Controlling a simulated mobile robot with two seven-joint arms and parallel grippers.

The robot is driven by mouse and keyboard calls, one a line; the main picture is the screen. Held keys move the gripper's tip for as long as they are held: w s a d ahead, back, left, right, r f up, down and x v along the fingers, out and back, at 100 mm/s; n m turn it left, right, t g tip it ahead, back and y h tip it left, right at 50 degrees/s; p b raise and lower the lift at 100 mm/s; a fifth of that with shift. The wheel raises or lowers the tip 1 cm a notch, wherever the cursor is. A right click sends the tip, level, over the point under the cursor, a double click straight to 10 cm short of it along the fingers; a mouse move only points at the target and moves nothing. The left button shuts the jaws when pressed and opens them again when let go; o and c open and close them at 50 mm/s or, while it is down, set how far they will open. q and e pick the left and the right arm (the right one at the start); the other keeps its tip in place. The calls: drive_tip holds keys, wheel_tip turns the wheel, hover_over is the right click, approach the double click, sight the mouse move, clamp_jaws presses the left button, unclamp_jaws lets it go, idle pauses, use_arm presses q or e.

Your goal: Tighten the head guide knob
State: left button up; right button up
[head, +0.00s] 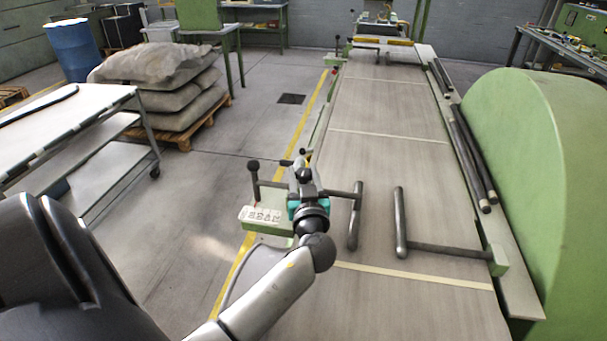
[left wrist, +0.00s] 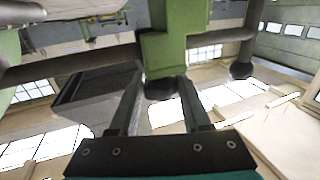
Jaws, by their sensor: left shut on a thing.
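My left gripper (head: 302,174) is over the left edge of the long table, beside a green block with a lettered white plate (head: 262,216). In the left wrist view my left gripper (left wrist: 160,82) has its two fingers on either side of a dark round knob (left wrist: 160,91) under a green block (left wrist: 168,52). It is shut on this knob, which I take to be the head guide knob. In the head view the gripper hides the knob. A dark guide bar (head: 355,222) lies just right of the gripper. My right gripper is not in view.
A second guide bar (head: 400,222) reaches in from the table's right side. A large green rounded housing (head: 540,170) stands at the right.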

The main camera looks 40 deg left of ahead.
use_arm(q)
clamp_jaws()
